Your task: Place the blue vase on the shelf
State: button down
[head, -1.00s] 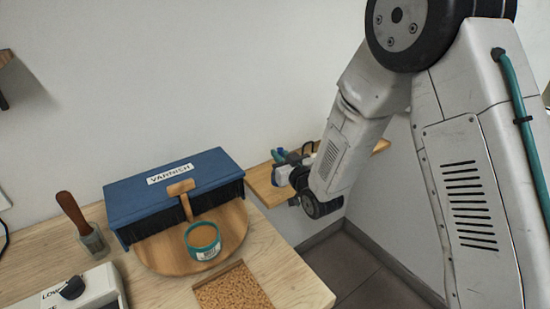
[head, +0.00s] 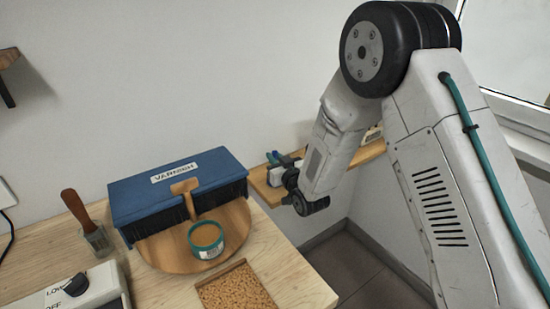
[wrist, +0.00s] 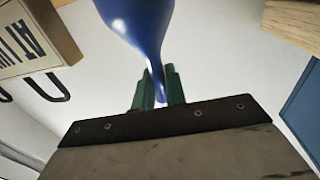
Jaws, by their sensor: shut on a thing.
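The blue vase (wrist: 140,22) shows in the wrist view, its wide body at the top and its thin end between the green fingers. My gripper (wrist: 158,88) is shut on that thin end. In the head view my gripper (head: 274,158) is small, at the wall over the left end of a wooden shelf (head: 262,185); I cannot make out the vase there. My arm covers the middle of this shelf. Whether the vase touches anything is not visible. Another wooden shelf (head: 8,60) is cut off at the upper left.
A workbench holds a blue brush-edged VARNISH box (head: 180,185), a round board (head: 165,252), a teal-rimmed tin (head: 206,240), a wooden-handled brush (head: 85,220) and a control box (head: 72,292). The wrist view shows a lettered wooden sign (wrist: 28,40). A window (head: 512,55) is at right.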

jog(key=c, duration=1.4)
grip_release()
jog(key=shift+c, duration=0.2)
jog(key=shift+s+r, duration=0.1)
jog(key=shift+s, duration=0.05)
jog(key=v, duration=1.2)
jog(key=s+d+r+m+g+h, duration=0.35)
jog(key=d+r+g+h, duration=0.25)
jog(key=d+r, duration=0.6)
jog(key=s+d+r+g, duration=0.2)
jog(key=s+d+g, duration=0.1)
jog(key=s, duration=0.7)
jog(key=s+d+r+m+g+h, duration=0.1)
jog(key=s+d+r+g, duration=0.1)
jog(key=s, duration=0.8)
jog(key=s+d+r+m+g+h, duration=0.1)
jog(key=s+d+r+g, duration=0.2)
jog(key=s, duration=0.8)
jog(key=shift+d+g, duration=0.4)
jog(key=shift+d, duration=0.2)
